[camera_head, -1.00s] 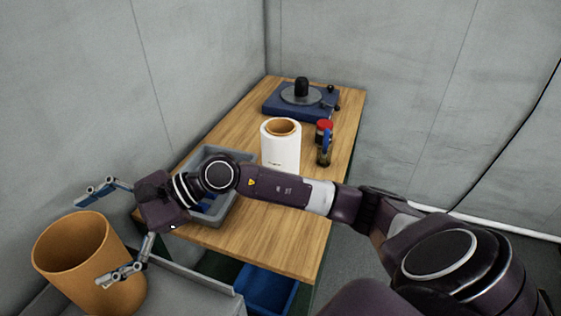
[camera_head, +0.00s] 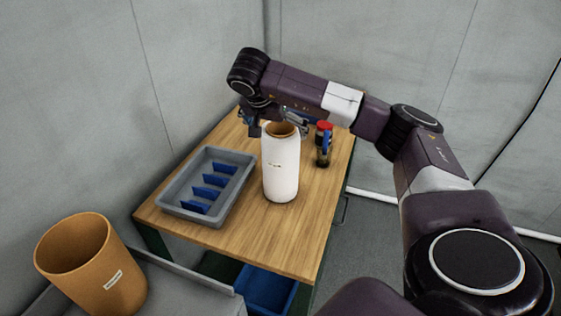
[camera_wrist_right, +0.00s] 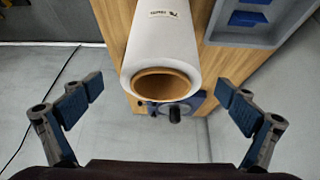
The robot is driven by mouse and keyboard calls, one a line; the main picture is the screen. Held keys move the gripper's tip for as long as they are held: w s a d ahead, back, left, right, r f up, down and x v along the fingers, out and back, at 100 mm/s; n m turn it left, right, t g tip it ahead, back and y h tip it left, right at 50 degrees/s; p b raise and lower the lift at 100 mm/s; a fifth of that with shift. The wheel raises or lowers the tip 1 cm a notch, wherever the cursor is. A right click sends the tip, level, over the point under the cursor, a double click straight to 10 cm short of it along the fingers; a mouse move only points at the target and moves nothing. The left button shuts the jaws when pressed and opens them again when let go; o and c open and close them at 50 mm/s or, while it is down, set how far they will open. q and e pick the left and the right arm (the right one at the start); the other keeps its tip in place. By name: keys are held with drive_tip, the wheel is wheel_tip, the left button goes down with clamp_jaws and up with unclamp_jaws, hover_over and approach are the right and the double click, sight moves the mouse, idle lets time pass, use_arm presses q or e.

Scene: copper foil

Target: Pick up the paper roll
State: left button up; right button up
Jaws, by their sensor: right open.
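The paper roll (camera_head: 281,168) is a white upright cylinder with a brown cardboard core, standing on the wooden table. My right gripper (camera_head: 278,122) is at the roll's top, partly hidden behind it and under my own arm. In the right wrist view the roll (camera_wrist_right: 165,45) shows its open core end towards the camera, between the spread fingers of my right gripper (camera_wrist_right: 160,88). There is a gap on both sides, and neither finger touches the roll. The gripper is open and empty. My left gripper is not in view.
A grey tray (camera_head: 166,206) with blue dividers lies left of the roll on the wooden table (camera_head: 245,242). A red-topped bottle (camera_head: 323,135) stands close behind it to the right. An orange-brown bin (camera_head: 95,275) is at the lower left. Walls enclose the table's far side.

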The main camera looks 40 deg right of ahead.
sight(281, 134)
drive_tip(key=p+x, duration=0.2)
drive_tip(key=x, duration=0.3)
drive_tip(key=shift+w+d+f, duration=0.15)
drive_tip(key=shift+w+d, duration=0.05)
drive_tip(key=shift+w, duration=0.05)
drive_tip(key=c, duration=2)
drive_tip(key=shift+w, duration=0.1)
drive_tip(key=shift+c, duration=0.9)
drive_tip(key=shift+r, duration=0.25)
